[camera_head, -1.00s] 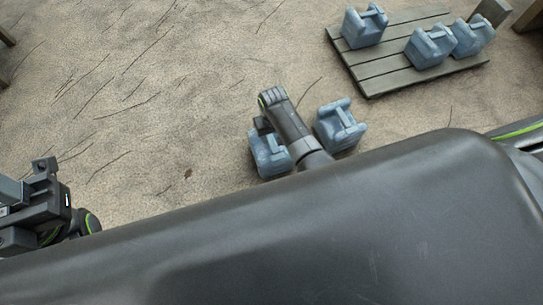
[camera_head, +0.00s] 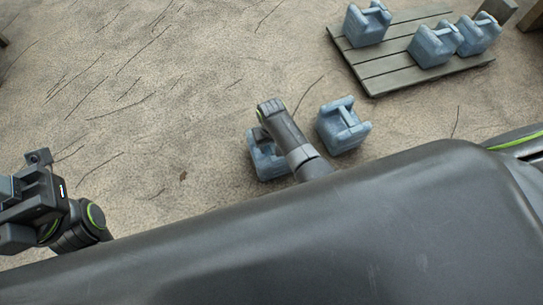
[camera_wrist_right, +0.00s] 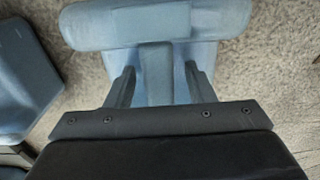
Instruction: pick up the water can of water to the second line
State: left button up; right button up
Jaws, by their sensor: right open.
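A blue-grey water can (camera_head: 268,160) stands on the ground, partly hidden by my right arm. My right gripper (camera_head: 262,136) is at this can. In the right wrist view its open fingers (camera_wrist_right: 160,82) are on either side of the stem (camera_wrist_right: 157,75) under the can's bar-shaped handle (camera_wrist_right: 155,24); I cannot tell if they touch it. A second water can (camera_head: 342,127) stands just right of my right arm. My left gripper (camera_head: 22,200) is at the left edge, away from the cans; its jaws cannot be made out.
A grey slatted wooden pallet (camera_head: 385,77) at the upper right holds three similar cans (camera_head: 366,27). A wooden block (camera_head: 496,10) is behind it. In the right wrist view another can (camera_wrist_right: 25,75) stands close on the left. The sandy ground at left is clear.

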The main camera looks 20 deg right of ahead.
grip_shut()
dwell(1.3)
jog(key=shift+w+r, duration=0.15)
